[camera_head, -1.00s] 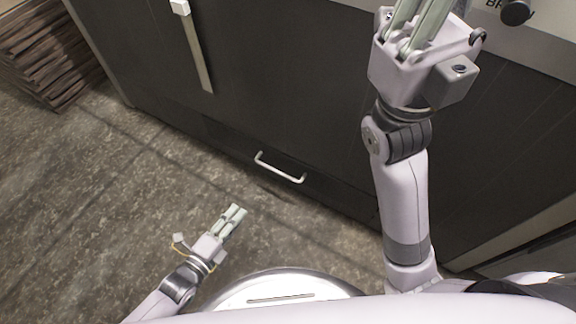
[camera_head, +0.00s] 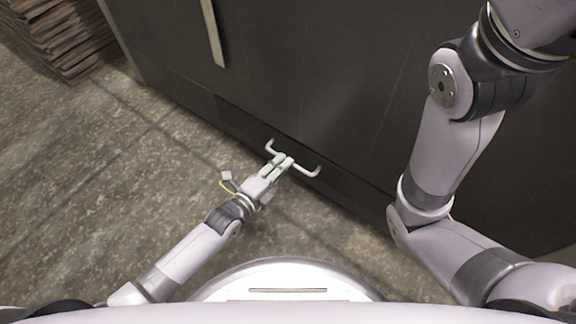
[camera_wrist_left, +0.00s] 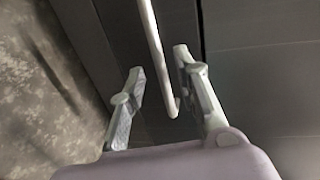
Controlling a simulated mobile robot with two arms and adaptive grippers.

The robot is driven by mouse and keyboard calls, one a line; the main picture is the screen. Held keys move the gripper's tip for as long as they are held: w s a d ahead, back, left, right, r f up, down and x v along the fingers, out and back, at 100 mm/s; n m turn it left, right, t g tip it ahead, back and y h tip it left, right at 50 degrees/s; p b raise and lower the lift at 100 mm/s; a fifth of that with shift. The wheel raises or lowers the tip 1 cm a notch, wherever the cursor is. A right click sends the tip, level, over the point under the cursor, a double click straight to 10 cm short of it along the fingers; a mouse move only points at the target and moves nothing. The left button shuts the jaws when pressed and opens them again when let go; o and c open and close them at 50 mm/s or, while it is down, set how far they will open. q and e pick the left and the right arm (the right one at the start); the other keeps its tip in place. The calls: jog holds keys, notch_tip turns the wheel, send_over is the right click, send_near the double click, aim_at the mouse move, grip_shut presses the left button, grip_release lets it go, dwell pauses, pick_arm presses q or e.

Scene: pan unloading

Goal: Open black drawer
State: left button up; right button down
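The black drawer (camera_head: 345,187) is a low dark panel at the bottom of the dark cabinet, close to the floor, and looks shut. Its light bar handle (camera_head: 306,172) shows on both sides of my left gripper (camera_head: 280,158), which is at the handle's middle in the head view. In the left wrist view the handle (camera_wrist_left: 151,50) runs between the two spread fingers of the left gripper (camera_wrist_left: 158,75), apart from both by a visible gap on the left side. The left gripper is open. My right gripper is outside the head view; only its arm shows at the right.
The dark cabinet front (camera_head: 300,70) fills the upper middle, with a long vertical handle (camera_head: 212,32) higher up. A stack of brown slatted boards (camera_head: 68,38) stands at the top left. The stone floor (camera_head: 95,190) at the left is clear.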

pick_arm(q)
jog(key=shift+b+x, duration=0.7)
jog(key=shift+x, duration=1.1)
jog(key=shift+c, duration=0.5)
grip_shut()
